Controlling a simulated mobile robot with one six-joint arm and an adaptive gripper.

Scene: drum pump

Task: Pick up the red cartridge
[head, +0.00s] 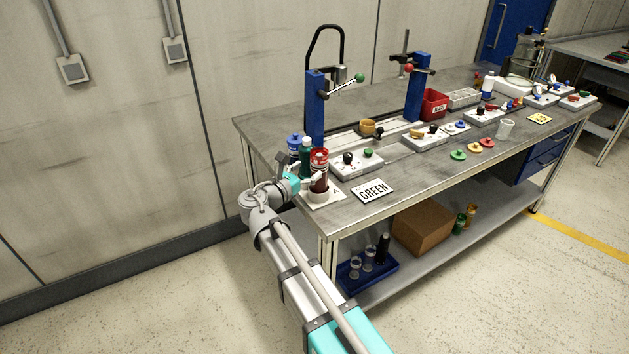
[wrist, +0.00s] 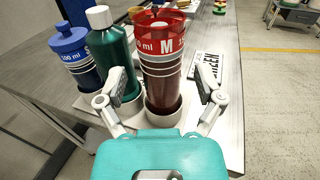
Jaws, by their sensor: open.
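The red cartridge (wrist: 162,62) stands upright in a round light holder (wrist: 165,112) in the wrist view, marked "M" and "ml". In the head view the red cartridge (head: 319,168) is at the near left corner of the bench. My gripper (wrist: 164,88) is open, with one finger on each side of the cartridge; whether either finger touches it I cannot tell. In the head view my gripper (head: 309,183) is beside the cartridge, partly hidden. A green bottle (wrist: 110,52) and a blue-capped cartridge (wrist: 72,55) stand just left of it.
A white "GREEN" card (head: 373,190) lies right of the holder. A switch box (head: 357,163) and blue posts (head: 314,108) stand behind on the bench (head: 411,185). The lower shelf holds a cardboard box (head: 424,226) and a blue tray (head: 367,276). Floor in front is clear.

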